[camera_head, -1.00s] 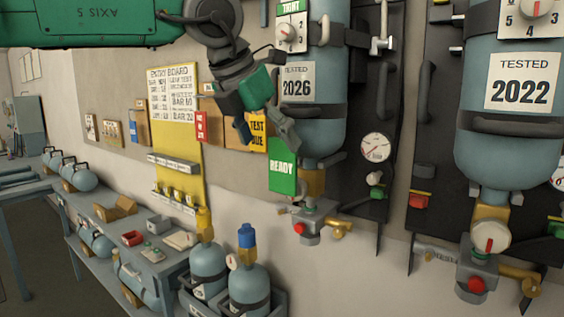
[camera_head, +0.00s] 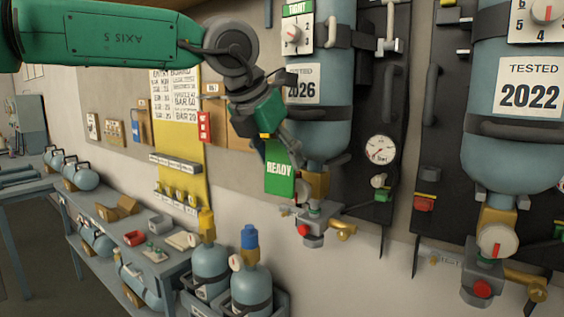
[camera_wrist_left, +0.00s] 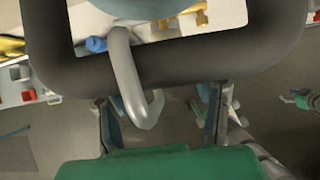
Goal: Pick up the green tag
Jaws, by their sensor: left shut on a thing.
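The green tag (camera_head: 280,177), marked READY, hangs upright beside the lower end of the cylinder (camera_head: 325,75) labelled 2026, in the head view. My left gripper (camera_head: 281,147) comes down from the upper left and is shut on the tag's upper part, its fingers covering the top edge. In the left wrist view, a green surface (camera_wrist_left: 160,165) fills the bottom, and I cannot tell the tag there. A grey bent bar (camera_wrist_left: 130,80) and a dark strap cross that view. My right gripper is not in view.
A valve with a red button (camera_head: 303,230) and brass outlet sits just below the tag. A gauge (camera_head: 380,150) is to its right. A second cylinder (camera_head: 515,130) labelled 2022 stands at the right. Small cylinders (camera_head: 210,268) stand lower left.

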